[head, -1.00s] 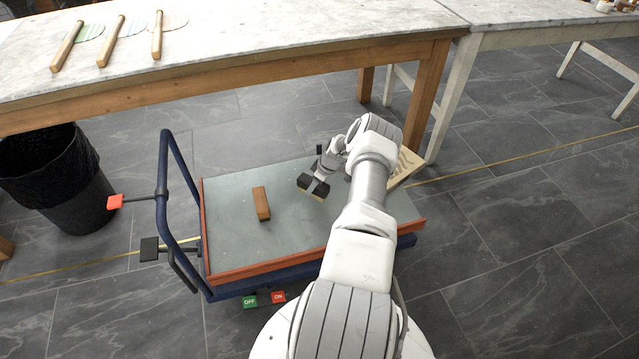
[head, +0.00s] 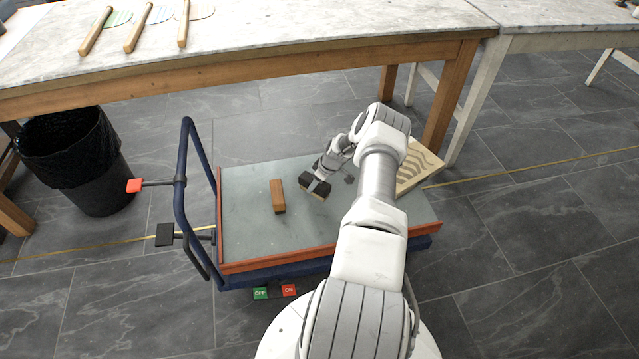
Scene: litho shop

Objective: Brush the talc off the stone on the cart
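The cart (head: 245,240) has a grey-green top, an orange-red rim and a blue frame. A pale slab with dark wavy bands (head: 419,166), seemingly the stone, lies at the cart's right end, partly hidden by my arm. I cannot make out talc on it. My gripper (head: 317,183) is over the middle of the cart, left of the slab. I cannot tell whether this block touches the cart top.
A brown wooden block (head: 277,196) lies on the cart, left of my gripper. The cart's blue handle (head: 184,190) rises at left, near a black bin (head: 95,175). A marble-topped table (head: 250,45) stands behind. Open floor (head: 550,270) lies to the right.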

